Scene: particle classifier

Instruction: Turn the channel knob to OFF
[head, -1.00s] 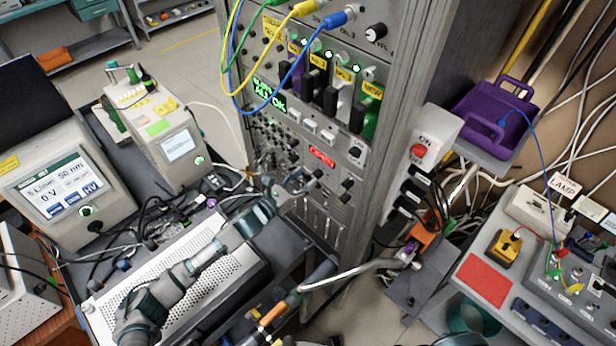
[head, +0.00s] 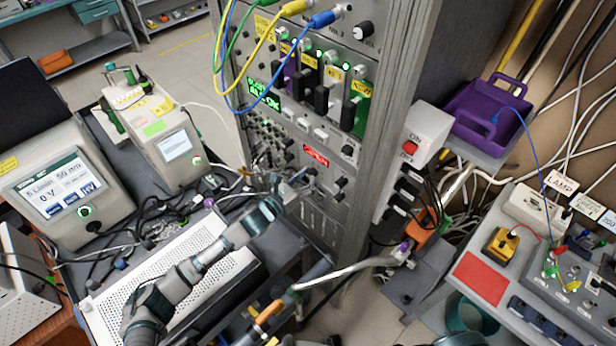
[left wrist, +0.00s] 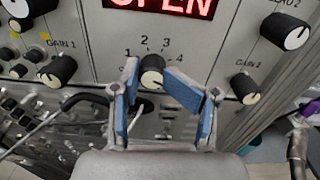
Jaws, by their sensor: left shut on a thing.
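The channel knob (left wrist: 152,77) is small and black with a cream cap, on the grey panel below the red OPEN display (left wrist: 163,6). The numbers 1 to 4 are printed around its upper side. No OFF label shows, and the fingers cover part of the panel beside the knob. I cannot make out where the knob points. My left gripper (left wrist: 152,82) has its blue-padded fingers on both sides of the knob and is shut on it. In the head view the left gripper (head: 298,186) is at the rack's front, below the red display (head: 314,155). My right gripper is not in view.
The GAIN 1 knob (left wrist: 57,71) is left of the gripper and another knob (left wrist: 245,88) is right of it. In the head view, yellow and blue cables (head: 258,80) hang across the upper rack.

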